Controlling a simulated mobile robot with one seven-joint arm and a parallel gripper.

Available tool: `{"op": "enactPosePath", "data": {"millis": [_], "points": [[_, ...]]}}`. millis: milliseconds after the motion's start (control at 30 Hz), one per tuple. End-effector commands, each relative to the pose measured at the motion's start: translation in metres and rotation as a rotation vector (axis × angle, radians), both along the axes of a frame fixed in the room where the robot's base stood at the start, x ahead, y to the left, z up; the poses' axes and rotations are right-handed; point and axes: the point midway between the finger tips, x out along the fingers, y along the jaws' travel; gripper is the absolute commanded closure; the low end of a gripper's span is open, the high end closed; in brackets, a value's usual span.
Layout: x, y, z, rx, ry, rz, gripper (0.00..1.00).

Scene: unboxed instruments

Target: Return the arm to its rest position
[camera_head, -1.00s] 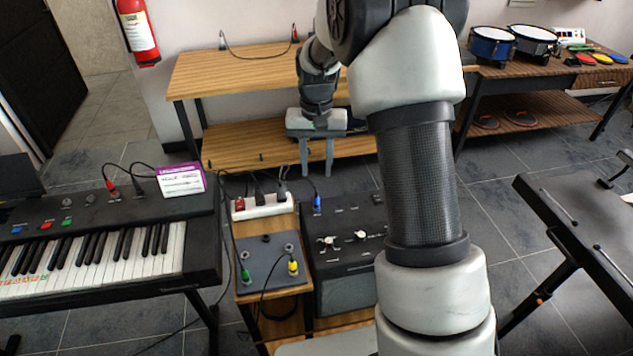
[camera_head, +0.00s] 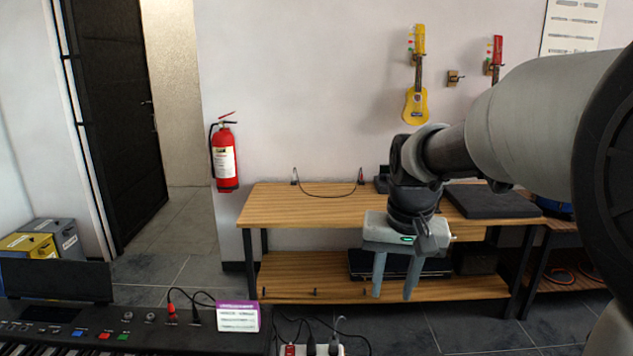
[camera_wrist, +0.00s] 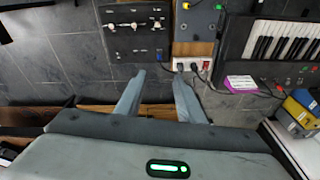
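My gripper (camera_head: 393,290) hangs pointing down in the head view, in front of the wooden shelf unit. Its two grey fingers are spread with nothing between them. In the wrist view my gripper (camera_wrist: 157,90) also shows open and empty, its fingers over the floor near the power strip. My arm reaches in from the right side of the head view and bends down at the wrist.
A wooden shelf unit (camera_head: 300,207) stands behind my gripper. A keyboard (camera_head: 130,335) with a purple-and-white box (camera_head: 238,316) is at lower left. An amplifier (camera_wrist: 135,30) and a power strip (camera_wrist: 192,68) show in the wrist view. A fire extinguisher (camera_head: 225,160) hangs on the wall.

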Motion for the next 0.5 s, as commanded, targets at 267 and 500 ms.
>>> {"op": "enactPosePath", "data": {"millis": [267, 500], "points": [[-0.093, 0.000, 0.070, -0.022, -0.153, 0.076, 0.65], [-0.156, 0.000, 0.085, -0.050, -0.258, 0.130, 0.65]]}}
